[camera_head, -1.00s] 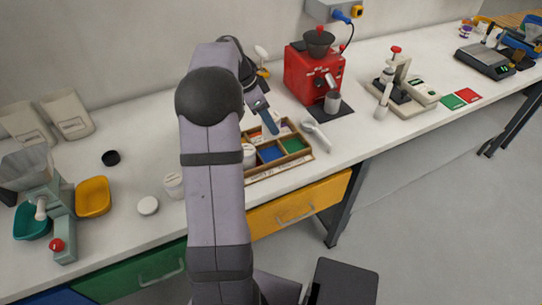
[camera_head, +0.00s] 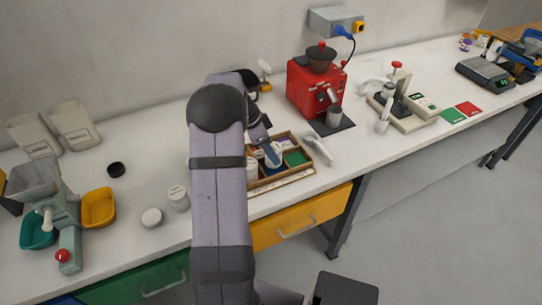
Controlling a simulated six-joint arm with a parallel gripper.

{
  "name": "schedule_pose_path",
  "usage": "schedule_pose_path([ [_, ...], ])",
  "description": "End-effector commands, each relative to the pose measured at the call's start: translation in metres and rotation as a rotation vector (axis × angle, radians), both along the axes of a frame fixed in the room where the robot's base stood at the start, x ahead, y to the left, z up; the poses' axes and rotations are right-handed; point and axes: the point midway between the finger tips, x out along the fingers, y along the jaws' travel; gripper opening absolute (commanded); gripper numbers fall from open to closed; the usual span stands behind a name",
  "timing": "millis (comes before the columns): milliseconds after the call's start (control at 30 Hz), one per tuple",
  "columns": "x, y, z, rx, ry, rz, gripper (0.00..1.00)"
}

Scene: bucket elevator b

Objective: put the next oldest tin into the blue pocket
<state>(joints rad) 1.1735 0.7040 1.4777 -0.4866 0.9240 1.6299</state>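The wooden tray (camera_head: 312,168) sits near the counter's front edge, with a green pocket (camera_head: 295,158) at its right. The blue pocket is just left of the green one and mostly covered. A white tin (camera_head: 277,148) shows at the blue pocket, partly behind my gripper (camera_head: 271,156). My fingers are against or beside that tin; their spacing is too small to read. A second white tin (camera_head: 252,169) is at the tray's left side, partly behind my arm. A third white tin (camera_head: 179,199) stands on the counter left of my arm. Labels are unreadable.
A red grinder (camera_head: 308,88) stands behind the tray, and a white-handled tool (camera_head: 318,150) lies to its right. A round white lid (camera_head: 152,217), a yellow bowl (camera_head: 98,208) and a grey-green mill (camera_head: 62,215) are at left. The right-front counter is fairly clear.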

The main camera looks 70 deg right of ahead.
Motion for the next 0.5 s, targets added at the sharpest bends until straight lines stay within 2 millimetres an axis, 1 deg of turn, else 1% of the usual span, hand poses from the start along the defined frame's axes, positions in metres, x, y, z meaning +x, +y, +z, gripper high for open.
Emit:
schedule_pose_path([
  [233, 0.0, 0.001, -0.026, 0.003, 0.002, 0.0, 0.18],
  [333, 0.0, 0.0, -0.03, 0.001, 0.001, 0.001, 0.18],
  [500, 0.0, 0.0, -0.03, 0.0, 0.0, 0.001, 0.18],
])
